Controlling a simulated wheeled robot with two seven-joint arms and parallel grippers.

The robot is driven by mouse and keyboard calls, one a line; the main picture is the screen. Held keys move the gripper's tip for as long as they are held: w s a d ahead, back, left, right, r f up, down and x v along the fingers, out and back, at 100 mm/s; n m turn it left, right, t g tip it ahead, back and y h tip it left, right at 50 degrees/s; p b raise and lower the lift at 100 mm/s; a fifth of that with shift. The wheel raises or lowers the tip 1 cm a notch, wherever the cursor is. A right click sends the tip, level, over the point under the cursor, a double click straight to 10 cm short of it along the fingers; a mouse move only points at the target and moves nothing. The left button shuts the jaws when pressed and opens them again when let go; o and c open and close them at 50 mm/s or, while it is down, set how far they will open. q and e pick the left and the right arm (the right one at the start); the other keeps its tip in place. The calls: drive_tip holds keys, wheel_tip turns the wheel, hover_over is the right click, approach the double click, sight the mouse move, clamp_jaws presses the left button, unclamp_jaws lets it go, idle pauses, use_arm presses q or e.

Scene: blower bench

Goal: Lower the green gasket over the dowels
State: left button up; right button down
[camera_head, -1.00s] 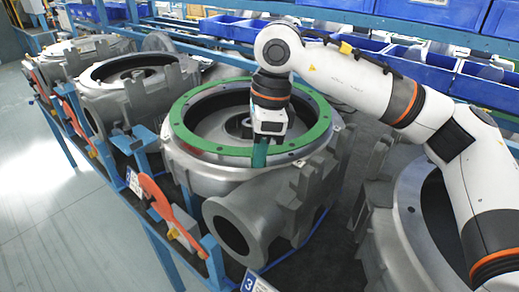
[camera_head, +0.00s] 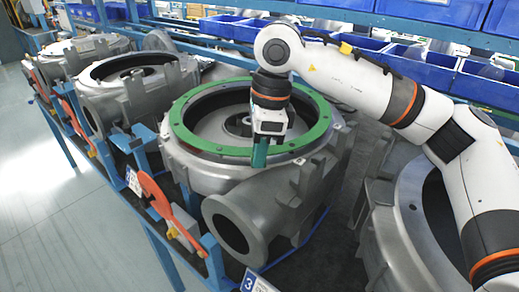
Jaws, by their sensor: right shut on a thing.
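The green gasket (camera_head: 194,141) is a flat ring at the top rim of the middle grey blower housing (camera_head: 215,180). It looks roughly level and lined up with the rim; I cannot tell whether it touches the rim all round. My right gripper (camera_head: 259,158) points down at the gasket's near edge and is shut on it. The fingertips hide a small part of the ring. The dowels cannot be made out under or through the gasket. My left gripper is not in view.
Other grey housings stand at the left (camera_head: 135,88) and at the right edge (camera_head: 405,225). Blue bins (camera_head: 430,65) line the shelf behind. Red levers (camera_head: 165,205) and a blue bench frame (camera_head: 210,255) are in front. The floor at the left is clear.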

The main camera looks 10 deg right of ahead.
drive_tip(key=shift+f+b, duration=0.55)
drive_tip(key=shift+b, duration=0.05)
idle(0.6)
drive_tip(key=c, duration=1.3)
unclamp_jaws()
drive_tip(key=r, duration=0.4)
drive_tip(key=d+r+b, duration=0.1)
drive_tip(key=r, duration=0.7)
drive_tip(key=shift+s+d+b, duration=0.15)
drive_tip(key=shift+d+b, duration=0.2)
drive_tip(key=shift+d, duration=0.05)
drive_tip(key=shift+f, duration=0.1)
